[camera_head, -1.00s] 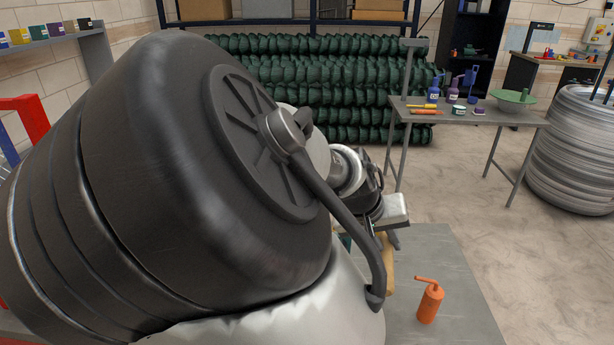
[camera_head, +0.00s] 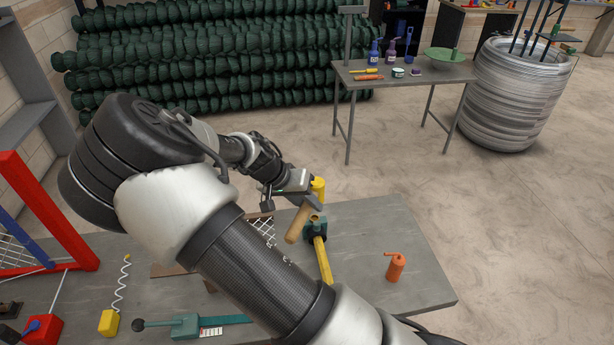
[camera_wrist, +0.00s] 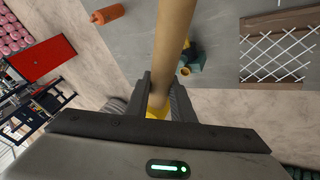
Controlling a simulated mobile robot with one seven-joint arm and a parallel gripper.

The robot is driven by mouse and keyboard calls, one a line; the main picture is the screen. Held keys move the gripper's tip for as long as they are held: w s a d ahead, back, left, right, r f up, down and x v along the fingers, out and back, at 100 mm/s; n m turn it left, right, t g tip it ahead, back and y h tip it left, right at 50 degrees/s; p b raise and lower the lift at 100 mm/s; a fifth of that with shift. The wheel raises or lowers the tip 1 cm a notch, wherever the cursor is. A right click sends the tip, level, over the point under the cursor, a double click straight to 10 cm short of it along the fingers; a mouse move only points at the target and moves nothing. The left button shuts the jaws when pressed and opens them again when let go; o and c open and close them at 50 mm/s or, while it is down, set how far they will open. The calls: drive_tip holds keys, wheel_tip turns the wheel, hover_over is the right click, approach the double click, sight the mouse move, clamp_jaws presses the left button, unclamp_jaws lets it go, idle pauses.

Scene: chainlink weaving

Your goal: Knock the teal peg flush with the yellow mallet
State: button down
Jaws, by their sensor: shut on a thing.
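My gripper (camera_head: 300,190) is shut on the wooden handle of the yellow mallet, near its head, above the far part of the grey table. The mallet's yellow head (camera_head: 318,187) is beside the jaws, and the tan handle (camera_head: 299,224) slants down toward the table. In the wrist view the handle (camera_wrist: 174,45) runs away from between the fingers, with a bit of yellow (camera_wrist: 156,113) at them. A teal block (camera_head: 316,226) with a yellow bar stands just below the mallet; in the wrist view it (camera_wrist: 193,60) is partly behind the handle. I cannot tell the peg apart from it.
An orange bottle (camera_head: 395,266) stands on the table (camera_head: 425,285) at right. A wire mesh on a brown board (camera_head: 262,229) is partly hidden by my arm. A red frame (camera_head: 50,215) and teal tool (camera_head: 186,326) are at left. The table's right part is mostly clear.

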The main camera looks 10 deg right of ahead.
drive_tip(key=shift+f+m+p, duration=0.35)
drive_tip(key=shift+m+p, duration=0.15)
drive_tip(key=shift+p, duration=0.6)
drive_tip(key=shift+s+f+b, duration=0.1)
drive_tip(key=shift+f+b, duration=2)
drive_tip(key=shift+f, duration=0.55)
drive_tip(key=shift+f+b, duration=0.75)
drive_tip(key=shift+f, duration=0.05)
